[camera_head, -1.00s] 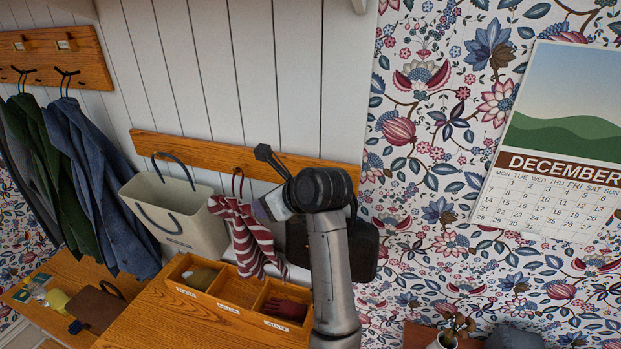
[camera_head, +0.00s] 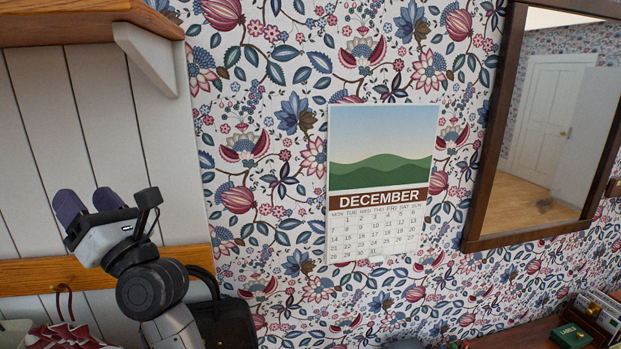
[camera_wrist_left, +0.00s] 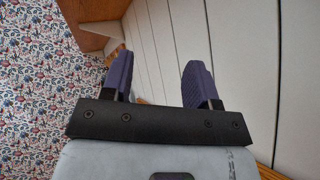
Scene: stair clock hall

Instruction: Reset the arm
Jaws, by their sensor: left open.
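My left gripper (camera_head: 88,204) is raised in front of the white panelled wall, at the left of the head view. Its two purple fingers point up and stand apart, with nothing between them. In the left wrist view the open fingers (camera_wrist_left: 160,75) also show empty, with the white panelling beyond them. My right gripper is in neither view.
A wooden shelf (camera_head: 85,22) with a white bracket (camera_head: 160,62) juts out above the gripper. Below are a wooden rail (camera_head: 32,275), a red-striped bag (camera_head: 65,335) and a dark bag (camera_head: 225,322). A calendar (camera_head: 378,180) and a mirror (camera_head: 555,120) hang to the right.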

